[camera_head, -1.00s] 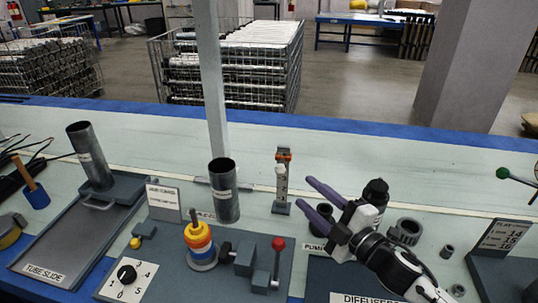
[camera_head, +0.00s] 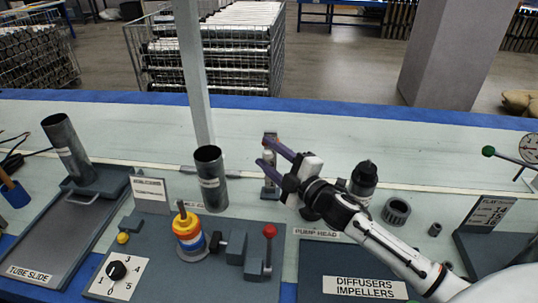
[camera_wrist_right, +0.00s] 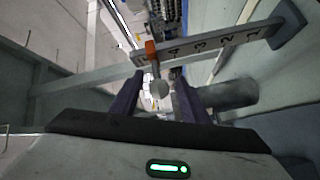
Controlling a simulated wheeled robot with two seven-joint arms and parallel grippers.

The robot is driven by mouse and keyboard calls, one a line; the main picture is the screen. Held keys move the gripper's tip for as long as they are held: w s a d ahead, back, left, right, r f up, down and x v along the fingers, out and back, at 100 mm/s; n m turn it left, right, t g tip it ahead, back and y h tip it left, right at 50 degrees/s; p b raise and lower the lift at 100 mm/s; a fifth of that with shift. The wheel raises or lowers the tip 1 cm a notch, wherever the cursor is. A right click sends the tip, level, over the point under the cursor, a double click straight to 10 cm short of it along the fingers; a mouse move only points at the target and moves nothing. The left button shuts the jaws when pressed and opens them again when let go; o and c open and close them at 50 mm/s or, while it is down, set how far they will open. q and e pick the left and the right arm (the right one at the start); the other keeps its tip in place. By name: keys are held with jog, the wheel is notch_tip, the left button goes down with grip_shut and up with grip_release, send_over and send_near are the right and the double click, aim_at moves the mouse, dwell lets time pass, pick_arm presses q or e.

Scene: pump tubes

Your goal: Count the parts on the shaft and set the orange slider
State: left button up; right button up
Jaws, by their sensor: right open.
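The slider post (camera_head: 270,182) stands upright behind the pump board, with the orange slider (camera_wrist_right: 151,50) near its top end. In the right wrist view its numbered scale (camera_wrist_right: 200,42) runs sideways, and the slider's pale round knob (camera_wrist_right: 158,88) appears between my fingers. My right gripper (camera_head: 266,153) is open, its purple fingers at the post; I cannot tell whether they touch the knob. The shaft (camera_head: 182,207) stands upright on the board, carrying stacked yellow, orange, blue and pale parts (camera_head: 190,235). My left gripper is out of view.
A numbered dial (camera_head: 117,270) and a red-knobbed lever (camera_head: 269,232) are on the board. A grey tube (camera_head: 211,180) stands left of the post. A tube slide (camera_head: 50,240) lies left, a diffusers and impellers tray (camera_head: 318,262) right.

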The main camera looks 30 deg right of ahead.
grip_shut()
notch_tip(320, 180, down, 4)
jog(key=b, duration=0.2)
jog(key=shift+b, duration=0.35)
grip_release()
jog(key=s+d, duration=0.1)
jog(key=s, duration=0.9)
jog(key=shift+d, duration=0.25)
